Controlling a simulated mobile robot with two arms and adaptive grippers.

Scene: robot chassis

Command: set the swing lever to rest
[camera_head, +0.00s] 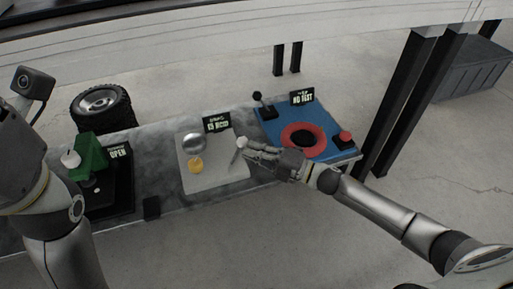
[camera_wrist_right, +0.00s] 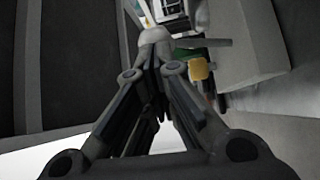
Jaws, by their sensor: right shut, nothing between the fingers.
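A short lever with a pale round knob (camera_head: 242,143) stands at the right edge of the light grey plate (camera_head: 222,178), its thin stem leaning. My right gripper (camera_head: 250,152) is shut and empty, its fingertips right at the knob. In the right wrist view the shut fingers (camera_wrist_right: 155,60) meet at a pale rounded knob (camera_wrist_right: 154,36); I cannot tell whether they touch it. A second lever, black with a ball top (camera_head: 258,97), stands on the blue board (camera_head: 275,125). My left arm shows at the left, but its fingers are not in view.
The grey plate carries a silver dome (camera_head: 195,142) and a yellow knob (camera_head: 195,165). The blue board holds a red ring (camera_head: 302,136) and a red button (camera_head: 345,138). A black box (camera_head: 110,195) with a green piece (camera_head: 88,153) stands left. Dark posts (camera_head: 405,95) rise beyond the right end.

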